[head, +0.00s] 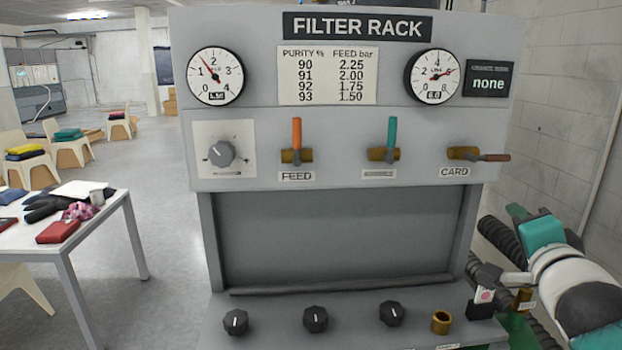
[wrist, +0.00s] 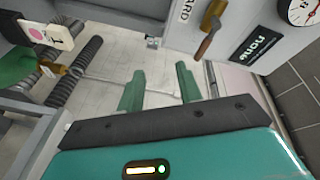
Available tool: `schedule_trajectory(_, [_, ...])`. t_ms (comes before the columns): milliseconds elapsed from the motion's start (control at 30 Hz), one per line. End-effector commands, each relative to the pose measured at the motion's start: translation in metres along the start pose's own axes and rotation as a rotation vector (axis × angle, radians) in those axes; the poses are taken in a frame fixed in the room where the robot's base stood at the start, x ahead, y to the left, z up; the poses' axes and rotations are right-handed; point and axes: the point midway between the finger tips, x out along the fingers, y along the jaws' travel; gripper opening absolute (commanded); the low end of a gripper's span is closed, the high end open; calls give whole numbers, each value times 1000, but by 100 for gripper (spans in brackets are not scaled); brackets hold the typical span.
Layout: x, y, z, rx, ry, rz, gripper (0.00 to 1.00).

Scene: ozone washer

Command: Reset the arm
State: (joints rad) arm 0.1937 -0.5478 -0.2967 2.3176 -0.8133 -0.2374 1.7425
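My arm is folded at the right side of the filter rack (head: 330,90) in the head view, with its white and teal links low in the picture. In the wrist view my gripper (wrist: 160,90) shows two green fingers standing apart with nothing between them. The pale floor shows beyond the fingers. In the head view the fingers are mostly hidden behind the teal wrist body (head: 541,232). The card lever (head: 480,155) of the rack lies to the right, while the feed lever (head: 297,132) and the middle teal lever (head: 392,134) stand upright.
A card with a pink dot (head: 485,296) stands in a black holder beside a brass ring (head: 440,322) on the rack's ledge. Black ribbed hoses (head: 500,240) run close to my arm. A wall is at right. A white table (head: 112,212) with clothes stands left; floor between is clear.

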Motion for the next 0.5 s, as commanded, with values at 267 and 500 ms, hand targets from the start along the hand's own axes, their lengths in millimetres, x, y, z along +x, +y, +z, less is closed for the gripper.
schedule_trajectory(267, [-30,46,77,-416,-180,303,35])
schedule_trajectory(500, [-90,85,161,-800,-581,443,35])
